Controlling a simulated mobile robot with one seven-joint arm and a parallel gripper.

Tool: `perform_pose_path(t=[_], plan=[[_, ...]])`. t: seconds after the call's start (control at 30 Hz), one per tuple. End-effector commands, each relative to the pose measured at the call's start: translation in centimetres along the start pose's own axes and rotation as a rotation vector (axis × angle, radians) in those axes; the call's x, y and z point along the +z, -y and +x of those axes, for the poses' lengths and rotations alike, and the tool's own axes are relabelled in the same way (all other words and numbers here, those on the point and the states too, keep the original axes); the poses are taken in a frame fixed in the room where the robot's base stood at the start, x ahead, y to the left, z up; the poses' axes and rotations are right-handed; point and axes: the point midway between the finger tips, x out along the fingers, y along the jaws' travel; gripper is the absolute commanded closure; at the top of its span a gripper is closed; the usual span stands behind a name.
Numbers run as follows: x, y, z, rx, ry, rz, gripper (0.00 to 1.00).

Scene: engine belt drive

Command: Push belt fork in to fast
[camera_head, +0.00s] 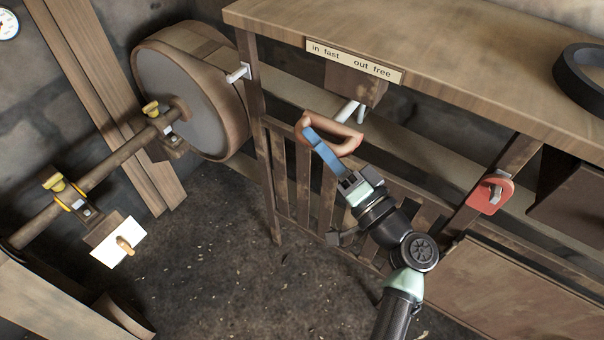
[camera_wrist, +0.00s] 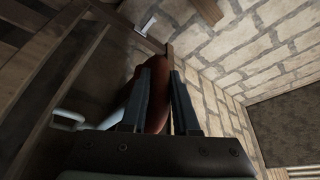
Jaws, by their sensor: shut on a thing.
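The belt fork's handle (camera_head: 345,143) is a reddish-brown wooden loop on pale metal rods, under the workbench edge in the head view. A label reading "in fast out free" (camera_head: 354,61) is fixed on the bench edge above it. My gripper (camera_head: 313,140) has its blue fingers at the left part of the handle. In the wrist view the brown handle (camera_wrist: 158,117) lies between the two dark fingers of my gripper (camera_wrist: 160,80). The fingers are shut on it. The fork end itself is hidden.
A large belted pulley (camera_head: 190,90) sits on a shaft at left. A slatted wooden guard (camera_head: 300,185) stands below the handle. A red tag-like part (camera_head: 491,193) hangs on a post at right. A black ring (camera_head: 582,72) lies on the bench top. The floor (camera_head: 215,265) at lower middle is clear.

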Motion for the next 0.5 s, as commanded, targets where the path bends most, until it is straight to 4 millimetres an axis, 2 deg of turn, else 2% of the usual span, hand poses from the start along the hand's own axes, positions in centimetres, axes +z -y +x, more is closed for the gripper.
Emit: perform_pose_path(t=[0.03, 0.1, 0.5], plan=[[-0.3, -1.0, 0.1, 0.004, -0.003, 0.000, 1.00], [-0.9, -1.2, 0.3, 0.004, -0.004, 0.003, 1.00], [-1.7, -1.1, 0.5, 0.007, -0.008, 0.004, 1.00]])
